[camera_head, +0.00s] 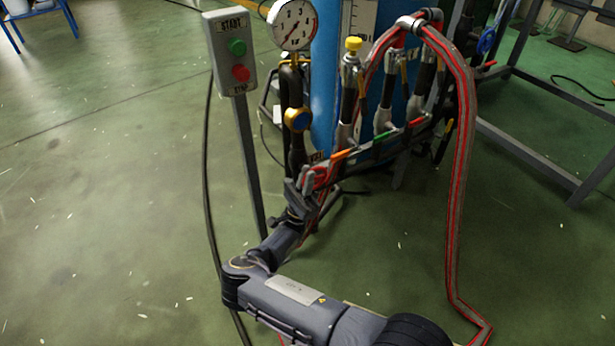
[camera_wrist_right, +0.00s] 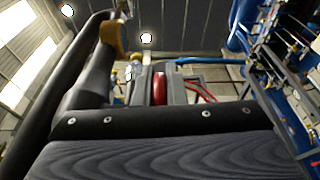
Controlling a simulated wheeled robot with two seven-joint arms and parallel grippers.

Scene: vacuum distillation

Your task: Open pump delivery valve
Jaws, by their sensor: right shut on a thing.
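The red valve handle (camera_head: 319,177) is at the lower left end of the pipe manifold, below a small yellow label. I take it to be the pump delivery valve. My right gripper (camera_head: 303,190) is at this handle, its jaws shut on it. In the right wrist view the red handle (camera_wrist_right: 160,88) shows between the two fingers of my gripper (camera_wrist_right: 159,92). The gripper hides part of the valve body. My left gripper is in neither view.
A pressure gauge (camera_head: 294,24) tops the dark vertical pipe above the valve. A start/stop box (camera_head: 230,52) stands left on a post. Orange (camera_head: 344,154), green (camera_head: 384,136) and red (camera_head: 417,122) handles line the manifold. A red-striped hose (camera_head: 464,180) hangs right.

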